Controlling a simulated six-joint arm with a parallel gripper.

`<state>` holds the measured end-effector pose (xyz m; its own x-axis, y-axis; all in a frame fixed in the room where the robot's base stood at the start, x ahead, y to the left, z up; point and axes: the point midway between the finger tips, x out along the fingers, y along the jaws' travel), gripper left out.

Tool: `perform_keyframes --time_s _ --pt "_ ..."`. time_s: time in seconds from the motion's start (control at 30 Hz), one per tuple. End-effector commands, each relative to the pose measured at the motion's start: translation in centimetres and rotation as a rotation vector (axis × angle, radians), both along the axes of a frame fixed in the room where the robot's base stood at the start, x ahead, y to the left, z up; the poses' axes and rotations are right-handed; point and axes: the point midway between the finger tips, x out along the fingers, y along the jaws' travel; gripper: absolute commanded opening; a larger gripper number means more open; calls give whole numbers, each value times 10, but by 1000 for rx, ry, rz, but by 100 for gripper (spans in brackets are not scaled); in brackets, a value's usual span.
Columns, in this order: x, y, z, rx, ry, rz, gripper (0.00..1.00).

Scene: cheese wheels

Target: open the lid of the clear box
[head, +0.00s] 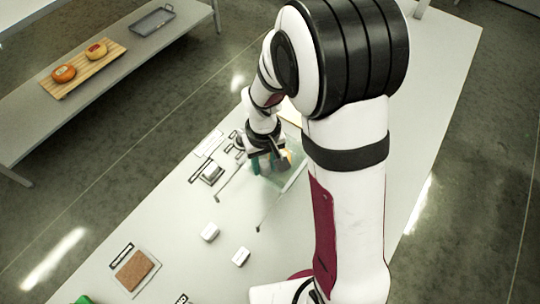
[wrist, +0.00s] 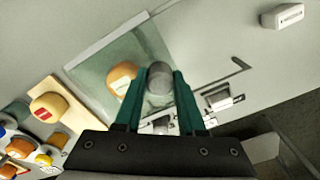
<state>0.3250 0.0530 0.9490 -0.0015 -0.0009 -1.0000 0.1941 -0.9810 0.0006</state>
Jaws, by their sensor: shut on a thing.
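The clear box (wrist: 92,62) shows in the wrist view as a greenish see-through panel with pale edges. I cannot tell whether the lid is raised.
White blocks (head: 209,232) and a brown slab on a board (head: 134,270) lie on the table in front. A small grey device (head: 211,173) stands left of the box. A wooden board (head: 108,60) with cheese wheels and a grey tray (head: 152,21) are on another table.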

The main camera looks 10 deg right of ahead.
Motion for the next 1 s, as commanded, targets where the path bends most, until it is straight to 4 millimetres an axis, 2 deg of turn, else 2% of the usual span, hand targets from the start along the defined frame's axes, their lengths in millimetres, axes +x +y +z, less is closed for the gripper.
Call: perform_keyframes --time_s 0.2,0.33,0.5,0.77,0.8,0.93,1.0 --pt "-41 43 1 2 -3 7 0" --pt "-58 61 1 2 -4 6 0" --pt "-67 69 1 2 -5 2 0" --pt "-67 69 1 2 -5 1 0" --pt "-67 69 1 2 -5 1 44" --pt "-68 68 0 2 -4 1 68" --pt "-68 68 0 2 -3 1 69"
